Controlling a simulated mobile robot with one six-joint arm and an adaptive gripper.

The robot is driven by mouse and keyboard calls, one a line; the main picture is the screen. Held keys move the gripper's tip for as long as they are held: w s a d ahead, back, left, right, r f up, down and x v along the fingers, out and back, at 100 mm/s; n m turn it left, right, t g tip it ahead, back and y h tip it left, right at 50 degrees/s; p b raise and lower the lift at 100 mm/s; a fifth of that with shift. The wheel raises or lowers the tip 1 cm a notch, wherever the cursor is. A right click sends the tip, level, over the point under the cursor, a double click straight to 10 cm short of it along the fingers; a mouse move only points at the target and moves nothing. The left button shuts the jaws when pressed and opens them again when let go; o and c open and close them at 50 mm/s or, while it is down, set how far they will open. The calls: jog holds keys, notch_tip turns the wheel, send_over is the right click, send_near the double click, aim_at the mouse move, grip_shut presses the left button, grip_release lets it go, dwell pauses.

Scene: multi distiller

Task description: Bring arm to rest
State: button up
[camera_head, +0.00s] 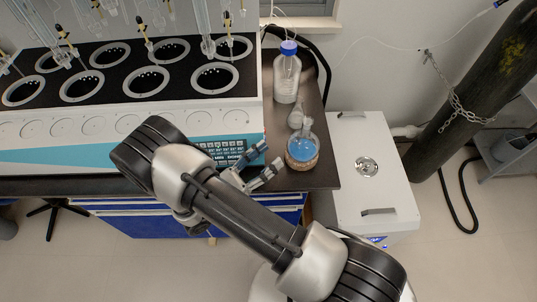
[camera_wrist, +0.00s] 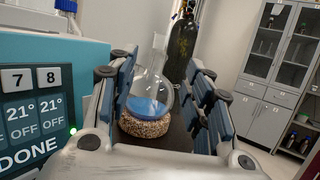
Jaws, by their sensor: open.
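My gripper (camera_head: 266,164) is open and empty at the front edge of the bench, just left of a round glass flask (camera_head: 302,148) with blue liquid. The flask stands upright on a cork-like ring (camera_head: 302,163). In the wrist view my gripper's fingers (camera_wrist: 163,95) stand apart, and the flask (camera_wrist: 150,92) shows in the gap between them, farther ahead on its ring (camera_wrist: 145,126). I cannot tell from the wrist view how far the fingertips are from the glass. My arm reaches up from the lower right.
The distiller (camera_head: 130,158) with several round wells fills the bench to the left; its display (camera_wrist: 32,108) reads "DONE". A blue-capped bottle (camera_head: 287,78) and a smaller glass flask (camera_head: 296,117) stand behind the blue flask. A white cabinet (camera_head: 385,190) and a chained dark cylinder (camera_head: 470,90) are at right.

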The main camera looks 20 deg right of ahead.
dwell(0.3)
jog(key=s+d+r+m+g+y, duration=0.3)
jog(key=s+r+m+g+y, duration=0.2)
jog(key=r+m+g, duration=0.15)
jog(key=s+d+r+m+g+y, duration=0.4)
jog(key=s+r+m+g+y, duration=0.1)
jog(key=r+m, duration=0.2)
jog(key=s+a+r+m+t+y, duration=0.5)
jog(key=a+r+m+t+y, duration=0.1)
jog(key=r+m+t+y, duration=0.2)
jog(key=shift+s+r+t+y, duration=0.25)
jog(key=shift+t+y, duration=0.3)
jog(key=shift+y, duration=0.45)
